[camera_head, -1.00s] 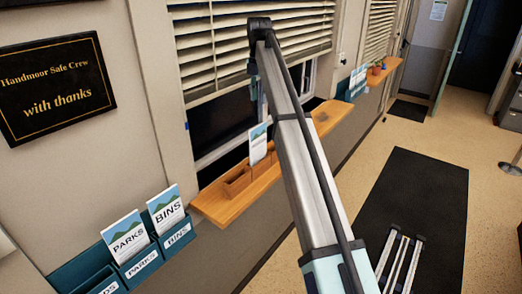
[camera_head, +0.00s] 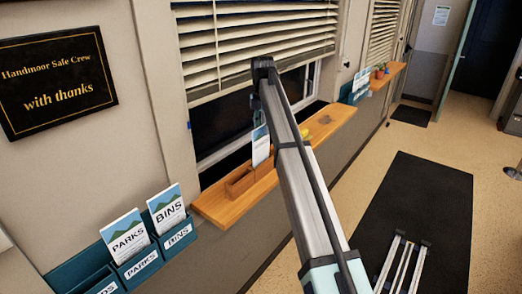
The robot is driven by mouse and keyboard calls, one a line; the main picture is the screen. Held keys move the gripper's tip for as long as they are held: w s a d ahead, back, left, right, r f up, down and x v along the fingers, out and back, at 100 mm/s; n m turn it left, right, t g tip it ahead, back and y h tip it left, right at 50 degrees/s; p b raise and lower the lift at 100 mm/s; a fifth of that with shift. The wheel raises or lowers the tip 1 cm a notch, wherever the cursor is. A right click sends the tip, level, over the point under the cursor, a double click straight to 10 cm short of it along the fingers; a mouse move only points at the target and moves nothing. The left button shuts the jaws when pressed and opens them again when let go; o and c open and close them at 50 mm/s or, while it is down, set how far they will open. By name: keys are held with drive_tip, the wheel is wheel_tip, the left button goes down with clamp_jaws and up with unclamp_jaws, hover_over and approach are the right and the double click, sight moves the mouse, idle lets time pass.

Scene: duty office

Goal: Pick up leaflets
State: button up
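A white leaflet (camera_head: 261,146) with a blue and green top stands upright at the small wooden tray (camera_head: 240,184) on the near window sill. My gripper (camera_head: 258,116) hangs from the arm's far end, just above this leaflet. It is small and dark against the window, so I cannot tell whether its fingers are open or touch the leaflet. PARKS leaflets (camera_head: 126,238) and BINS leaflets (camera_head: 166,209) stand in labelled pockets of the teal wall rack (camera_head: 139,267) at lower left. Another rack pocket is cut off at the bottom edge.
The wooden sill (camera_head: 222,208) runs along the wall under the blinds. A yellow object (camera_head: 304,132) lies on it, partly behind my arm. Farther along are another teal leaflet holder (camera_head: 357,91) and a potted plant (camera_head: 380,72). A dark mat (camera_head: 430,200) covers the floor at right.

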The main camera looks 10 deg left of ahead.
drive_tip(key=shift+w+f+p, duration=0.1)
drive_tip(key=shift+f+p, duration=0.9)
drive_tip(key=shift+f, duration=1.25)
clamp_jaws()
wheel_tip(320, 180, up, 12)
drive_tip(key=b, duration=0.4)
drive_tip(key=shift+w+a, duration=0.1)
drive_tip(key=shift+w, duration=0.05)
wheel_tip(320, 180, up, 8)
drive_tip(key=p, duration=0.7)
hover_over(262, 136)
drive_tip(key=shift+w, duration=0.4)
